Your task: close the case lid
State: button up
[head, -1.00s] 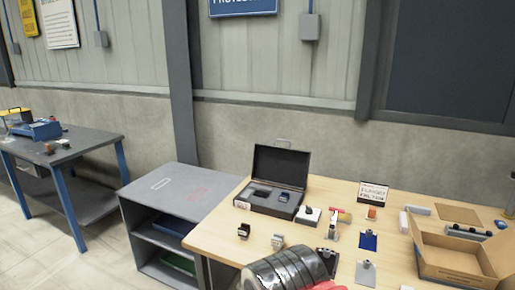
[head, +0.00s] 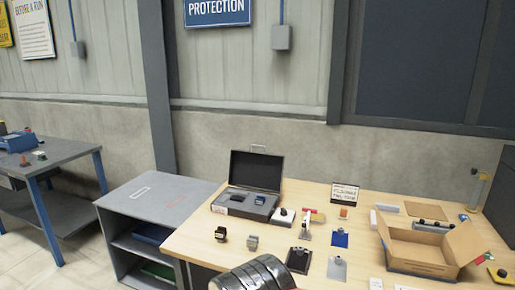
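The case (head: 240,212) stands on the wooden table near its back left. Its dark lid (head: 256,170) is open and stands upright at the back. Dark items lie in the grey insert inside the case. A small handle shows above the lid's top edge. My gripper is not in view. A dark ribbed part, probably of my arm, shows at the bottom edge, apart from the case.
On the wooden table (head: 195,235) are small blocks (head: 221,234) before the case, clipboards (head: 299,260), a sign card (head: 345,194) and an open cardboard box (head: 420,268) at right. A grey shelf unit (head: 160,198) stands left. The wall is behind.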

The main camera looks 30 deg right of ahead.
aim_at(255, 171)
jog(key=u, duration=0.25)
jog(key=i, duration=0.65)
jog(key=u, duration=0.65)
jog(key=i, duration=2.2)
jog(key=z, duration=0.8)
jog(key=i, duration=0.55)
jog(key=z, duration=0.7)
jog(key=i, duration=0.5)
jog(key=z, duration=0.3)
